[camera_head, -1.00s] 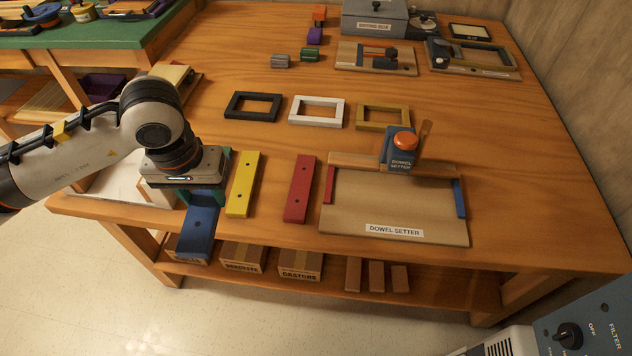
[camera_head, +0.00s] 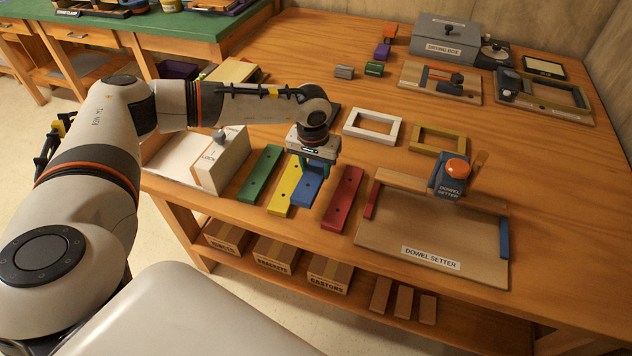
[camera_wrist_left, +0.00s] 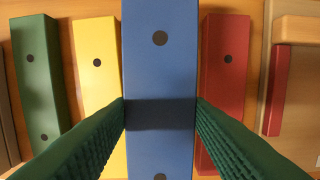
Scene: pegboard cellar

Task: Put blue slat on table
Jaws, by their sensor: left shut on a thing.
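The blue slat (camera_head: 305,190) is held in my left gripper (camera_head: 314,170), between the yellow slat (camera_head: 283,190) and the red slat (camera_head: 342,200). In the left wrist view the blue slat (camera_wrist_left: 160,75) runs lengthwise between the two green fingers, which press on its long sides. It overlaps part of the yellow slat there. Whether it touches the table (camera_head: 330,98) cannot be told. A green slat (camera_head: 260,173) lies left of the yellow one. My right gripper is not in view.
The dowel setter board (camera_head: 380,240) lies right of the red slat. A box marked LOCK (camera_head: 222,160) stands left of the green slat. White (camera_head: 372,126) and ochre (camera_head: 438,140) frames lie behind. Cartons (camera_head: 275,254) sit on the shelf below.

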